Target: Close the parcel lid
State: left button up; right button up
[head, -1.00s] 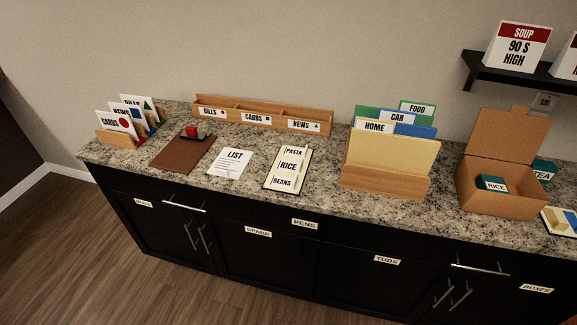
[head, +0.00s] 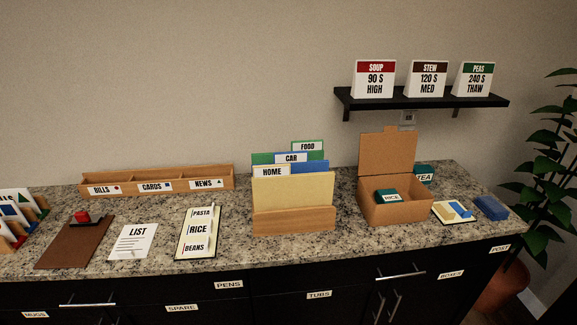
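The parcel is a brown cardboard box (head: 396,213) on the right part of the granite counter. Its lid (head: 387,154) stands open, upright at the back edge, with a small tab on top. A dark green packet labelled RICE (head: 387,196) shows inside the box. A green packet labelled TEA (head: 423,174) shows just right of the lid, partly hidden by the box; I cannot tell whether it is inside or behind. Neither of my grippers is in view.
A wooden file holder (head: 294,221) with folders stands left of the box. A picture card (head: 452,212) and a blue block (head: 491,207) lie to its right. A black shelf (head: 425,103) with recipe cards hangs above. A plant (head: 552,165) stands at the right.

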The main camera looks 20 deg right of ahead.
aim_at(391, 150)
jog(key=z, duration=1.35)
